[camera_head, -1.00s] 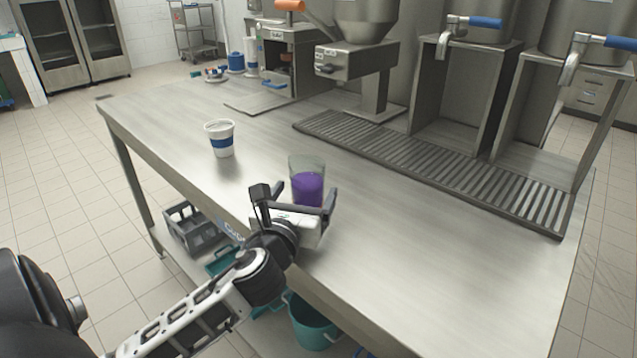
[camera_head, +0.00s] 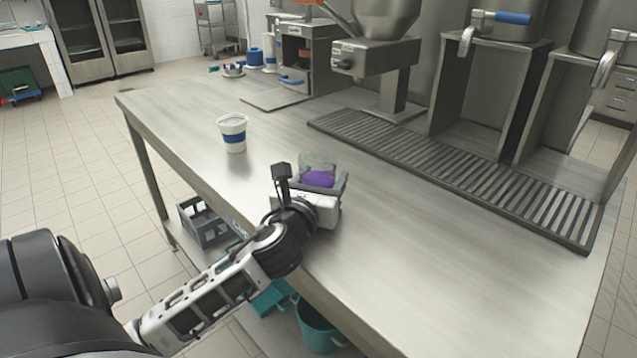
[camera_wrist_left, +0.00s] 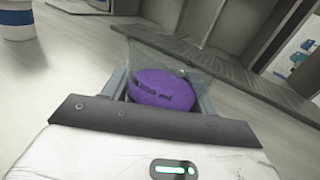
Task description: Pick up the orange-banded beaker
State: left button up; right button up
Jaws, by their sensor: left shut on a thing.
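No orange-banded beaker shows. A clear beaker with a purple band (camera_head: 318,178) stands near the front edge of the steel table. My left gripper (camera_head: 314,182) reaches it from the front, one finger on each side, and is shut on it. In the left wrist view the purple band (camera_wrist_left: 162,90) sits between the fingers, below the clear rim. The gripper hides the beaker's lower part, so I cannot tell whether it touches the table. My right gripper is not in view.
A white cup with a blue band (camera_head: 234,134) stands on the table (camera_head: 440,240), left of the gripper. A slatted drip grate (camera_head: 460,175) and steel dispensers line the back. The right front of the table is clear. A teal bucket (camera_head: 318,330) is below.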

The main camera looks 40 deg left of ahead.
aim_at(322, 155)
pick_arm(q)
jog(key=shift+r, duration=0.1)
